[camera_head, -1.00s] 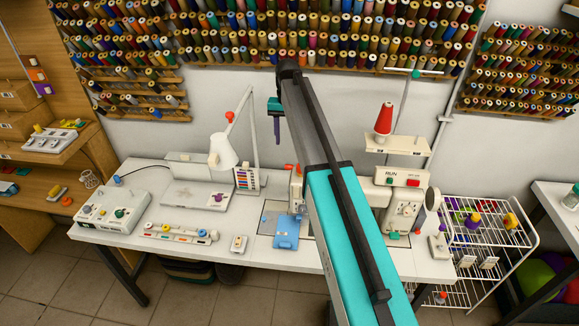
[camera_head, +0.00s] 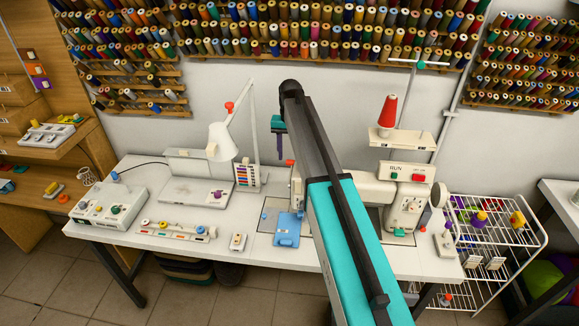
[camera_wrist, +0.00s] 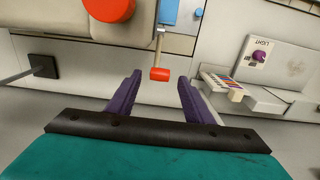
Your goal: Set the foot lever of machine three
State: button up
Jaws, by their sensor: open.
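The white sewing machine (camera_head: 408,192) stands on the right of the table, partly hidden behind my arm. In the wrist view a small lever with a red-orange tip (camera_wrist: 160,74) hangs on a thin metal stem below a blue part (camera_wrist: 168,12). My gripper (camera_wrist: 158,92) has its purple fingers apart, one on each side of the picture. The lever tip shows between them, slightly beyond their ends, with no contact visible. In the head view my gripper (camera_head: 280,146) is raised above the table, left of the machine. Whether this is machine three cannot be read.
A large red-orange knob (camera_wrist: 108,8) is close by at the upper left of the wrist view. A white lamp (camera_head: 222,142) and a rack of coloured strips (camera_head: 247,176) stand left of my gripper. A red thread cone (camera_head: 388,112) stands above the machine.

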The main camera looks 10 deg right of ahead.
aim_at(289, 161)
jog(key=shift+f+b, duration=0.8)
jog(key=shift+f, duration=1.35)
grip_shut()
jog(key=shift+a, duration=0.2)
jog(key=shift+d, duration=0.1)
